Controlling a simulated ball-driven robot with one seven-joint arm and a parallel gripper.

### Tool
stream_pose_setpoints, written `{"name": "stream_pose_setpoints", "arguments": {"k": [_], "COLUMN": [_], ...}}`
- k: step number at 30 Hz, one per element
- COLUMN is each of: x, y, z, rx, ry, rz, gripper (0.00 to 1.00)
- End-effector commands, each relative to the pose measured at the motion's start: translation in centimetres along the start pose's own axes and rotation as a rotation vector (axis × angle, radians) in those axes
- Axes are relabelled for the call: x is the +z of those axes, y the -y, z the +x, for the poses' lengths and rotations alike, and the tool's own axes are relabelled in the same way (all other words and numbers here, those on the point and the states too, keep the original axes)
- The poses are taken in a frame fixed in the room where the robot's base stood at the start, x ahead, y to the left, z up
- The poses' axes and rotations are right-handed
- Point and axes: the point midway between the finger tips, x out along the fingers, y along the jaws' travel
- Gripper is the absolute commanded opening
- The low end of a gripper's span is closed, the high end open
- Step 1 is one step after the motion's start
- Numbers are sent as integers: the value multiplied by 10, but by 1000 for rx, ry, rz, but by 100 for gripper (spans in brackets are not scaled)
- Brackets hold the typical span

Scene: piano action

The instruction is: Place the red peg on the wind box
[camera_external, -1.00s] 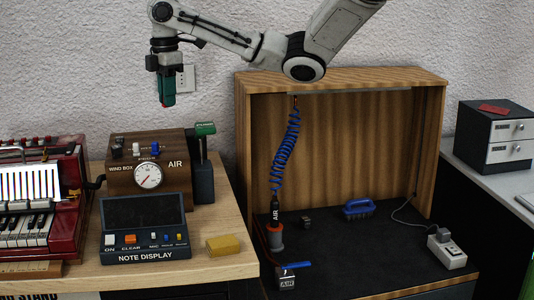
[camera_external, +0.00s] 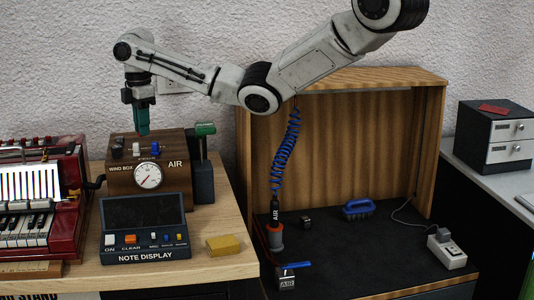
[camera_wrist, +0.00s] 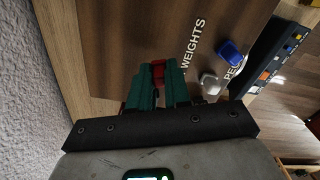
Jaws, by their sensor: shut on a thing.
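The wind box (camera_external: 165,180) is a dark brown wooden box with a gauge, on the left table. A black, a white and a blue peg stand on its top; the blue peg (camera_wrist: 231,52) and the white peg (camera_wrist: 209,83) also show in the wrist view. My gripper (camera_external: 143,131) points down above the back part of the box top, with green fingers. In the wrist view my gripper (camera_wrist: 158,82) is shut on the red peg (camera_wrist: 158,70), which shows between the fingertips over the brown top, near the word WEIGHTS. I cannot tell whether the peg touches the top.
A note display (camera_external: 146,228) stands in front of the box, with a yellow block (camera_external: 223,245) beside it. A red accordion (camera_external: 40,200) is at the left. A green-topped dark post (camera_external: 204,170) stands close at the box's right. The wall is behind.

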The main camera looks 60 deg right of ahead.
Motion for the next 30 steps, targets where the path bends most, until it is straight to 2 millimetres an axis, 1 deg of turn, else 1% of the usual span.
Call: {"name": "stream_pose_setpoints", "arguments": {"k": [3, 6, 17, 18, 25, 30], "x": [1, 1, 0, 0, 1, 1], "y": [1, 1, 1, 1, 1, 1], "z": [13, 19, 23, 22, 22, 22], "rx": [-2, -1, -1, -1, -1, -1], "ry": [1, 1, 0, 0, 0, 0], "rz": [0, 0, 0, 0, 0, 0], "gripper": [0, 0, 0, 21, 43, 43]}}
